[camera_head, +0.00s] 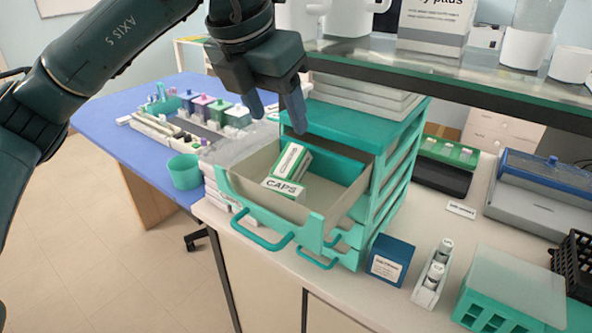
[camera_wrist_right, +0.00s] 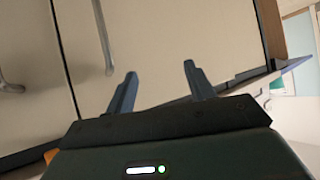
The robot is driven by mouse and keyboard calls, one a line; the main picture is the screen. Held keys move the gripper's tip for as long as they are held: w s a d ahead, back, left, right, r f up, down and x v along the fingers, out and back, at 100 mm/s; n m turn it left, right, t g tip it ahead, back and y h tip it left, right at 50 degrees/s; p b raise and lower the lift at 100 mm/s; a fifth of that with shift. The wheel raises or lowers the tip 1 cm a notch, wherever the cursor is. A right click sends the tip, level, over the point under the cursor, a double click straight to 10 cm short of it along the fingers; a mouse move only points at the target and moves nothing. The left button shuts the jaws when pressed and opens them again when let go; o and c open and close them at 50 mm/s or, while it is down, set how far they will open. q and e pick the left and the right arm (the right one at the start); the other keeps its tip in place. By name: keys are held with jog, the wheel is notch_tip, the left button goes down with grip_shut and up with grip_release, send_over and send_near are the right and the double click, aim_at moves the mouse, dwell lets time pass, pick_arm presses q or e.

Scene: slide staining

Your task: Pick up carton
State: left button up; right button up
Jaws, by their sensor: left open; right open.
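A small white and green carton (camera_head: 291,161) stands tilted in the open top drawer (camera_head: 313,203) of a teal drawer unit. A second carton marked "CAPS" (camera_head: 282,187) lies in front of it, and the two overlap in the picture. My left gripper (camera_head: 277,116) is open and empty above the drawer, with its fingers pointing down near the back of the drawer. My right gripper (camera_wrist_right: 157,88) is open and empty in the right wrist view, in front of pale cabinet doors. The right gripper does not show in the head view.
A glass shelf (camera_head: 450,75) with white containers runs above the drawer unit (camera_head: 400,165). A blue box (camera_head: 390,261), a small bottle rack (camera_head: 432,274) and a teal rack (camera_head: 510,292) stand to the right. A teal cup (camera_head: 184,172) stands left on the blue table (camera_head: 120,150).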

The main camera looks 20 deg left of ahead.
aim_at(292, 152)
pick_arm(q)
jog(key=b+x, duration=0.3)
jog(key=x, duration=0.7)
jog(key=shift+d+b, duration=0.15)
jog(key=shift+b, duration=0.25)
jog(key=shift+s, duration=0.1)
jog(key=shift+c, duration=0.6)
jog(key=c, duration=0.9)
jog(key=shift+r, duration=0.2)
jog(key=shift+c, duration=0.2)
